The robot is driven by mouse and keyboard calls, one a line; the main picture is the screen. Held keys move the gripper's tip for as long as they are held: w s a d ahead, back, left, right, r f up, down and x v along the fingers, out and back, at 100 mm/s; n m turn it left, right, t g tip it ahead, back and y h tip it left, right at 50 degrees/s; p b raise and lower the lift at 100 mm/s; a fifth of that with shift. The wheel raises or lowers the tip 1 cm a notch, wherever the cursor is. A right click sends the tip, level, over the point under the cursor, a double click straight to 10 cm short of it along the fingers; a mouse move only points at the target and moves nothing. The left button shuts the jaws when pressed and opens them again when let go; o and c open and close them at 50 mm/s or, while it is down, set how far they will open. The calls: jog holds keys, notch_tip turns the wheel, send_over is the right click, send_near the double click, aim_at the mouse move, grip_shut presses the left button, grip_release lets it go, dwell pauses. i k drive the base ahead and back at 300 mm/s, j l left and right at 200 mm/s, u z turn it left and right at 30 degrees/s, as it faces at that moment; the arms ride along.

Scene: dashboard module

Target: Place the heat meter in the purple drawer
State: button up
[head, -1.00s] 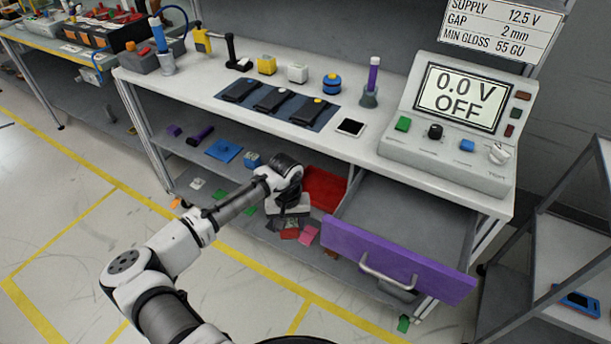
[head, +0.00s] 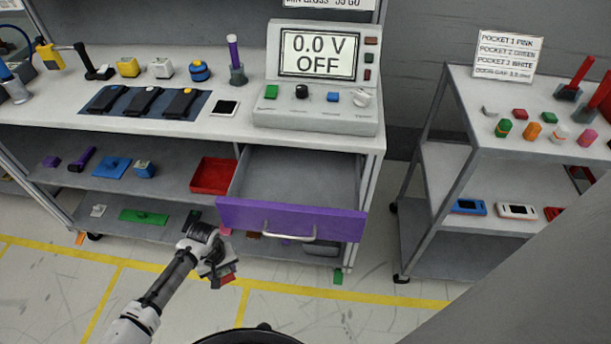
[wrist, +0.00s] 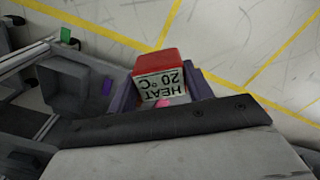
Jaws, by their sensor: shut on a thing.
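The heat meter (wrist: 160,82) is a red block with a pale label reading HEAT 20 °C, upside down in the wrist view. My gripper (wrist: 160,92) is shut on it, one finger on each side. In the head view my gripper (head: 212,265) is low, in front of the bench and left of the purple drawer (head: 290,219); only a little red of the meter (head: 226,279) shows there. The drawer is pulled open, with a purple front, a metal handle and a grey inside that looks empty.
The bench top (head: 60,100) carries a 0.0 V OFF console (head: 316,85) above the drawer. A red tray (head: 213,175) sits on the shelf left of the drawer. A shelved trolley (head: 440,165) stands right. Floor lies between bench and trolley.

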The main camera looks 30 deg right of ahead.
aim_at(297, 192)
jog(key=k+l+u, duration=0.1)
jog(key=l, duration=0.25)
jog(key=k+l+u, duration=0.15)
jog(key=k+l, duration=0.15)
jog(key=k+l+u, duration=0.1)
jog(key=l, duration=0.2)
jog(key=k+l, duration=0.1)
jog(key=l, duration=0.15)
jog(key=k+l+u, duration=0.15)
jog(key=l, duration=0.15)
